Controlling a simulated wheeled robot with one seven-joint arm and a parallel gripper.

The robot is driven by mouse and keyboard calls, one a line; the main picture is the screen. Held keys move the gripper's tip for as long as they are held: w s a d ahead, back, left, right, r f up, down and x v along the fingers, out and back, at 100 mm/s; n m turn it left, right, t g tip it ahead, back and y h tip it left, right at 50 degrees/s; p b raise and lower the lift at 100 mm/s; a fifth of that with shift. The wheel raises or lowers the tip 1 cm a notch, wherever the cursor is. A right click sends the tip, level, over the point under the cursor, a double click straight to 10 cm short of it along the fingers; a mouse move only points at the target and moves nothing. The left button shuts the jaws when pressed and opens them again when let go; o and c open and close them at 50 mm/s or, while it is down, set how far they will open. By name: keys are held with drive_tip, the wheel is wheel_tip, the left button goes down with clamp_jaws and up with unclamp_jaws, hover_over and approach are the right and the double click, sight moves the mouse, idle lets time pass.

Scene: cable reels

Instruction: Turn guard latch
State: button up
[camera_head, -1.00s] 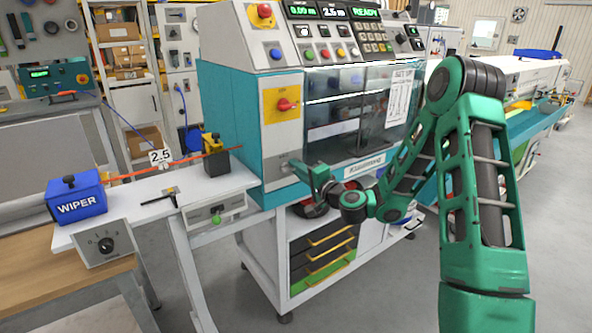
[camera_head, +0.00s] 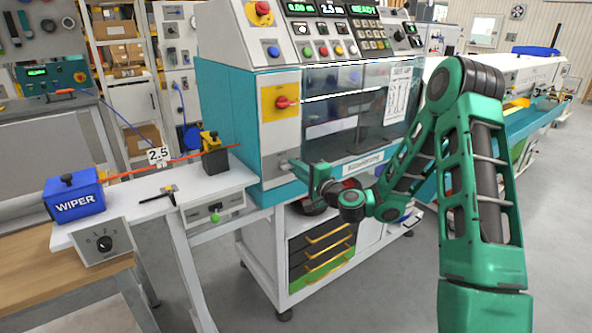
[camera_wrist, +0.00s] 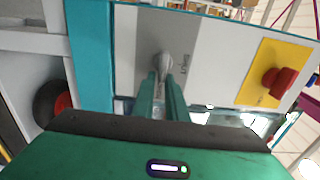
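The guard latch is a small grey handle (camera_head: 284,163) on the light front panel of the teal machine, below the red knob. In the wrist view the guard latch (camera_wrist: 163,63) lies ahead, at the tips of my two green fingers. My gripper (camera_head: 311,171) is at the panel just right of the latch; in the wrist view its fingers (camera_wrist: 162,84) stand narrowly apart, one on each side of the handle, and appear shut on it. The fingertips' contact is partly hidden. The dark see-through guard (camera_head: 350,112) is down over the machine's front.
A red knob on a yellow plate (camera_head: 281,103) is above the latch; it also shows in the wrist view (camera_wrist: 278,82). A cable reel (camera_wrist: 52,103) is below the machine top. A blue wiper box (camera_head: 76,197) and white bench (camera_head: 215,184) stand left.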

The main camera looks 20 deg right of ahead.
drive_tip(key=shift+o, duration=1.4)
drive_tip(key=shift+s+a+f+y, duration=0.15)
drive_tip(key=shift+a+y, duration=0.15)
drive_tip(key=shift+a, duration=0.35)
drive_tip(key=v, duration=1)
drive_tip(key=shift+s+d, duration=0.2)
drive_tip(key=shift+d, duration=0.1)
